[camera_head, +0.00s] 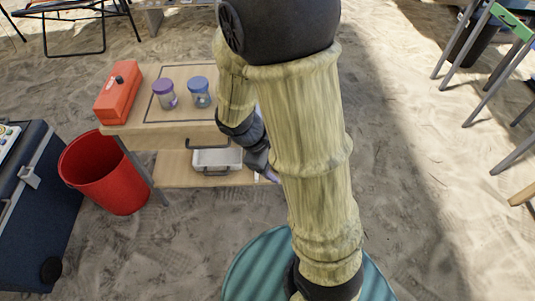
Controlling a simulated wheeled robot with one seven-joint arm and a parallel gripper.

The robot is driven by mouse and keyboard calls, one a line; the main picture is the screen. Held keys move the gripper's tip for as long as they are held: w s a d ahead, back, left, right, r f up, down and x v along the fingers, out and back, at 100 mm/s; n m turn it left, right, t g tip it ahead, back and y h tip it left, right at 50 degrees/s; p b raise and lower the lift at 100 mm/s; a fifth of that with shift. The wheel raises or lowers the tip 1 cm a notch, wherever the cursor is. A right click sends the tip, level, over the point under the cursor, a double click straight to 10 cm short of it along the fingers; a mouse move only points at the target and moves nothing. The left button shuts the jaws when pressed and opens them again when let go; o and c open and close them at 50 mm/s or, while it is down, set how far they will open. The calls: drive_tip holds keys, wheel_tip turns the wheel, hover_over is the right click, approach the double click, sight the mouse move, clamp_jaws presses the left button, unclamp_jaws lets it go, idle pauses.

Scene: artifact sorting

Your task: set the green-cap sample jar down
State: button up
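No green-cap sample jar can be made out. A purple-cap jar (164,95) and a blue-cap jar (199,93) stand upright side by side on the top of the small wooden table (180,137), inside a dark outlined rectangle. My gripper (266,172) points down at the table's right side, near lower-shelf height and partly behind my own arm. Its fingers are mostly hidden, so I cannot tell whether they are open or hold anything. A small purplish patch shows beside it.
An orange-red box (118,94) sits at the table's left end. A white tray (217,158) is on the lower shelf. A red bucket (105,175) and a dark blue cooler (38,215) stand to the left. Chairs (500,70) stand on sand at right.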

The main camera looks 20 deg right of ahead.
drive_tip(key=shift+s+a+r+m+t+y, duration=0.1)
drive_tip(key=shift+a+r+m+t+y, duration=0.6)
drive_tip(key=shift+m, duration=0.75)
drive_tip(key=shift+s+a+r+m+t+y, duration=0.1)
drive_tip(key=shift+a+r+m+t+y, duration=0.15)
drive_tip(key=shift+r+m+t+y, duration=0.75)
drive_tip(key=shift+s+a+r+m+t+y, duration=0.1)
drive_tip(key=shift+a+r+m+y, duration=0.7)
drive_tip(key=shift+m, duration=1.15)
